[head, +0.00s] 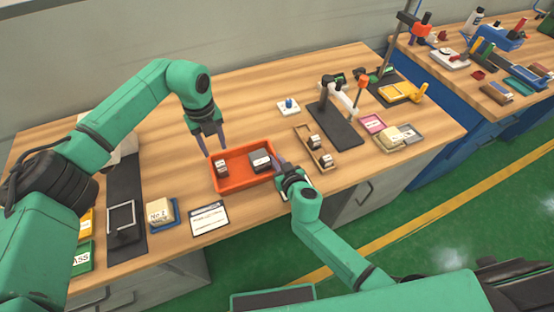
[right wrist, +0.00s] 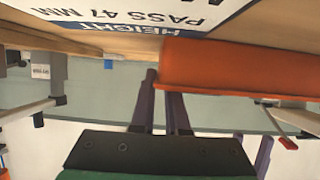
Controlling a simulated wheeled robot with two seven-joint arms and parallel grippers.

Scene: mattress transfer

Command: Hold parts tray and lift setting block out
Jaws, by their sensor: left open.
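The orange parts tray (head: 232,187) lies on the wooden bench. Two dark blocks with white labels stand in it, one at the left (head: 222,168) and one at the right (head: 261,161). I cannot read which one is the setting block. My left gripper (head: 211,148) is open and empty, pointing down above the tray's back left part. My right gripper (head: 278,161) is at the tray's right end. In the right wrist view, its purple fingers (right wrist: 160,88) are close together beside the tray's orange wall (right wrist: 240,70). Whether they grip the wall is unclear.
A printed card (head: 209,218) and a block marked No 2 (head: 160,212) lie in front and left of the tray. A wooden holder with small blocks (head: 304,135) and a dark stand (head: 335,125) are at the right. The bench behind the tray is clear.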

